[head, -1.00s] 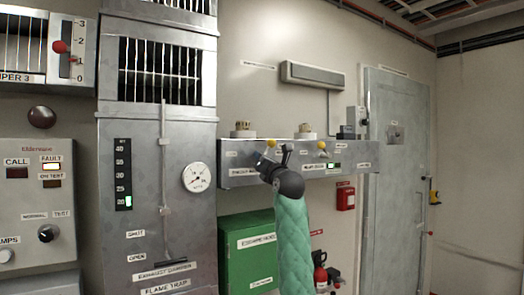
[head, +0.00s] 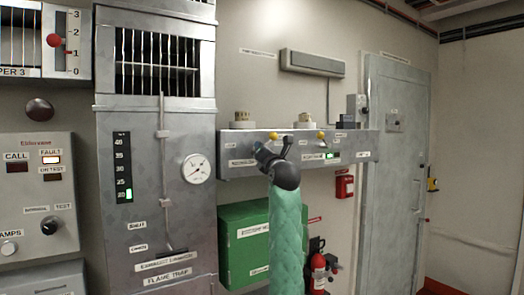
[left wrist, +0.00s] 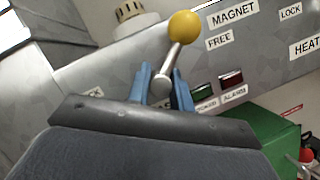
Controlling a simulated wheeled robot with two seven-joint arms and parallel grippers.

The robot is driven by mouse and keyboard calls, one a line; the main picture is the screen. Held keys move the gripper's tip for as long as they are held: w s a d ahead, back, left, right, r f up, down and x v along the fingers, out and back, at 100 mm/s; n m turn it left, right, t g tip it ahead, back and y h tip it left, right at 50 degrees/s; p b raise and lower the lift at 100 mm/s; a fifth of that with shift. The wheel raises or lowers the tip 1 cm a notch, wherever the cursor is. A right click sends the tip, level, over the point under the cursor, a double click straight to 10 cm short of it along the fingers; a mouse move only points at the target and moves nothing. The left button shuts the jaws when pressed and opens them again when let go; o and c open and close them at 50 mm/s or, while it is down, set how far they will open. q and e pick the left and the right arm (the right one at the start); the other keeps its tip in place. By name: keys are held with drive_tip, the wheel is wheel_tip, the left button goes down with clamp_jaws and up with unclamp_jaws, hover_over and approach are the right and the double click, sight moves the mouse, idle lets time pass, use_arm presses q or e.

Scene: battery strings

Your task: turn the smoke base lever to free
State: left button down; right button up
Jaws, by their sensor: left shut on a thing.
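The smoke base lever has a yellow ball (left wrist: 185,25) on a short metal stem (left wrist: 173,58). It sits on the front of a grey metal wall box (head: 350,147). In the left wrist view the blue fingers of my left gripper (left wrist: 164,88) are around the lower stem, shut on it. A FREE label (left wrist: 219,41) is right of the ball, under the word MAGNET, with LOCK (left wrist: 290,11) further right. In the head view my left gripper (head: 263,152) and green-sleeved arm partly hide the lever, and its ball (head: 258,145) shows small. My right gripper is not in view.
A second yellow ball lever (head: 320,135) is further right on the box. Dark green and red lamps (left wrist: 231,78) are below the held lever. A green cabinet (head: 235,250), red extinguisher (head: 318,272) and grey door (head: 392,170) are nearby.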

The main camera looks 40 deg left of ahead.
use_arm(q)
drive_tip(key=c, duration=1.3)
unclamp_jaws()
drive_tip(key=shift+o, duration=0.2)
drive_tip(key=shift+s+d+f, duration=0.25)
drive_tip(key=shift+d+f, duration=0.05)
drive_tip(key=shift+d, duration=0.15)
drive_tip(key=b+v, duration=0.2)
drive_tip(key=v, duration=0.4)
drive_tip(key=shift+s+d, duration=0.15)
drive_tip(key=shift+d, duration=0.15)
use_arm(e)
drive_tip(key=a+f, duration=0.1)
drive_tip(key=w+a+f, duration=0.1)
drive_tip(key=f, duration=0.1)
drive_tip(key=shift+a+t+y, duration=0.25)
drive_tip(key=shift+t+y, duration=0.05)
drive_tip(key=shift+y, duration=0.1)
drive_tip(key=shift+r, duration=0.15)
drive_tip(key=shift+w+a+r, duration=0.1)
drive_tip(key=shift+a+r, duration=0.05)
